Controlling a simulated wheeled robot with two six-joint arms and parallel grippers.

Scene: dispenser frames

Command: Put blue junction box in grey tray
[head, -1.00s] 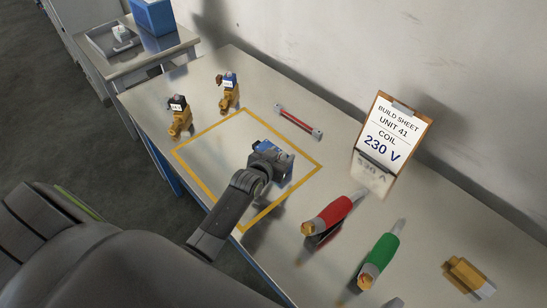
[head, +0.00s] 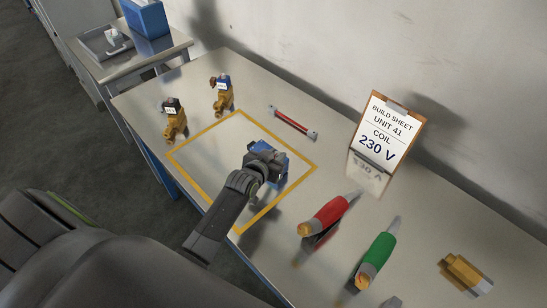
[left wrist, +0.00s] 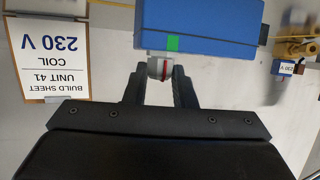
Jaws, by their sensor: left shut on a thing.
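The blue junction box (head: 280,158) is over the yellow-outlined square on the workbench. It fills the top middle of the left wrist view (left wrist: 205,22), with a green patch on its edge. My left gripper (left wrist: 159,78) is shut on the box's short grey fitting, which has a red ring. In the head view, the left gripper (head: 260,165) partly covers the box. I cannot tell for sure whether the box touches the bench. The grey tray (head: 92,43) is on a side table at the far upper left, with a small whitish thing in it. My right gripper is not in view.
Two brass valves (head: 174,126) (head: 222,100) stand left of the square. A red bar (head: 292,123) lies behind it. Red (head: 328,217) and green (head: 379,258) tools, a brass part (head: 466,273) and a build sheet (head: 387,135) are at right. A blue bin (head: 146,20) stands beside the tray.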

